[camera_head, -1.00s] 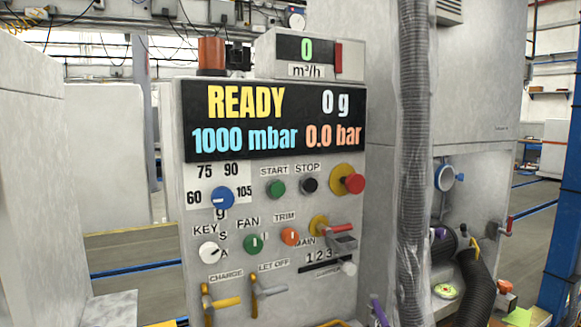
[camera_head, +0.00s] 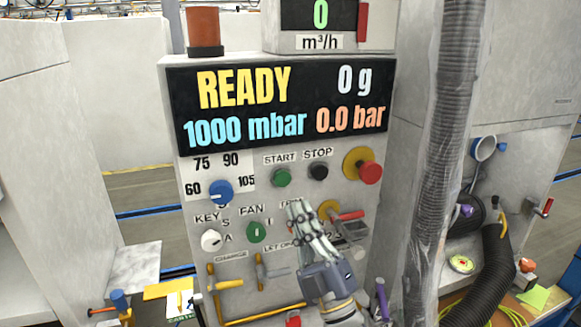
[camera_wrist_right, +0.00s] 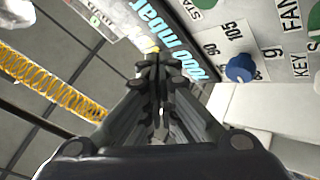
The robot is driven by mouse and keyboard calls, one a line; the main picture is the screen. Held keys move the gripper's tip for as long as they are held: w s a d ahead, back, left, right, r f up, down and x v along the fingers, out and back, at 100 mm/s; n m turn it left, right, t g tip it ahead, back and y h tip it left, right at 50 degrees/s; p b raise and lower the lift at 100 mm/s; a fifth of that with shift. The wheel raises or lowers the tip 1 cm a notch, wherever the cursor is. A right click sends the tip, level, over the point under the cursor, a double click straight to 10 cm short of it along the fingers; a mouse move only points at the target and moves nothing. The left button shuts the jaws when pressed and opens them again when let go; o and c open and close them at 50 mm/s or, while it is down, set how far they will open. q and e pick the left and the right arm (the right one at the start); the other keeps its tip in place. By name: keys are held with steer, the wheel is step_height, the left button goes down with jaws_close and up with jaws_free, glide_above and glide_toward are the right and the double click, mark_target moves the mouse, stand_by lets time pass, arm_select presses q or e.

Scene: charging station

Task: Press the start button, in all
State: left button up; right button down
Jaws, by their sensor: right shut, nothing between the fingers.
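The green start button (camera_head: 281,177) sits on the upright control panel under the START label, left of the black stop button (camera_head: 318,171). My right gripper (camera_head: 294,206) is shut and empty. In the head view its fingertips show below the start button, over the TRIM label, and hide the trim knob. In the right wrist view the shut fingers (camera_wrist_right: 150,62) appear beside the display, and part of a green button (camera_wrist_right: 207,4) shows at the top edge by the cut-off START label. I cannot tell the gap between fingertips and panel. My left gripper is not in view.
The display (camera_head: 270,105) reads READY, 0 g, 1000 mbar and 0.0 bar. A red mushroom button (camera_head: 369,173) and a red-handled valve (camera_head: 350,215) stick out on the right. The blue dial (camera_head: 220,192) and green fan knob (camera_head: 256,232) are left. A grey hose (camera_head: 445,150) hangs at right.

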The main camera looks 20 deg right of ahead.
mark_target(282, 178)
steer(key=shift+a, duration=0.15)
steer(key=w+b, duration=0.2)
steer(key=w, duration=0.6)
steer(key=shift+w, duration=0.4)
steer(key=shift+a, duration=0.1)
steer(key=shift+b, duration=0.3)
stand_by(0.9)
steer(key=shift+w, duration=0.45)
